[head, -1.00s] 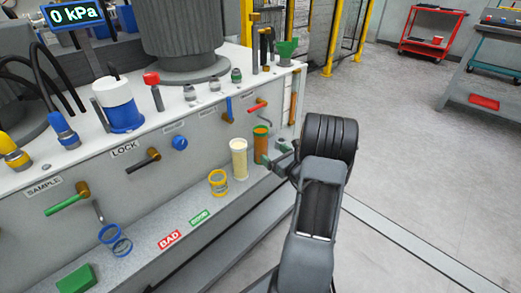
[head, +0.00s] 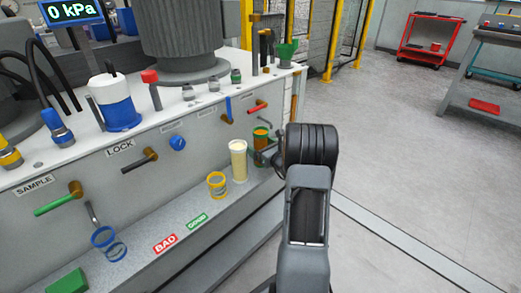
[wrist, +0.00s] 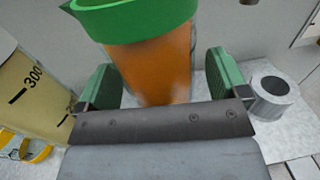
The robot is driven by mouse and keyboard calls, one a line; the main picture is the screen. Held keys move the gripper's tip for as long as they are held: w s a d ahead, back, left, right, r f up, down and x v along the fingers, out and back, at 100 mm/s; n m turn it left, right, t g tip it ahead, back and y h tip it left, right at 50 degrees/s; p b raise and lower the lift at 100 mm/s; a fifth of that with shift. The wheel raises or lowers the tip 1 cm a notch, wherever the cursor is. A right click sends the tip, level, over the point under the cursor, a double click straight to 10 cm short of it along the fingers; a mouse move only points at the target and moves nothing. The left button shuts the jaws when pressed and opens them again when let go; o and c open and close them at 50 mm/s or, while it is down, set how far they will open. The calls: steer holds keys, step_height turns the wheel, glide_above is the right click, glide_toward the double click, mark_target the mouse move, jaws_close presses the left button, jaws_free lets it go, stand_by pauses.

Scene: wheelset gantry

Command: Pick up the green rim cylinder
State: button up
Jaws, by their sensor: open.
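The green rim cylinder (head: 260,139) holds orange liquid and stands upright on the ledge at the right end of the row, partly hidden by my gripper and arm in the head view. In the wrist view the cylinder (wrist: 152,62) fills the upper middle, its green rim cut off by the top edge. My gripper (wrist: 161,82) is open, with one green-padded finger on each side of the cylinder's body. A gap shows at the right finger; whether the left one touches is unclear. In the head view my gripper (head: 263,156) is small and dark.
A cylinder with pale yellow liquid (head: 238,162) stands just left, close to my left finger in the wrist view (wrist: 32,95). A yellow ring holder (head: 217,185) is further left. A grey metal ring (wrist: 274,96) sits right of my right finger. Valve handles (head: 257,106) project above the ledge.

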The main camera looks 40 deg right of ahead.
steer(key=c, duration=1.2)
steer(key=shift+r, duration=0.1)
steer(key=shift+c, duration=0.2)
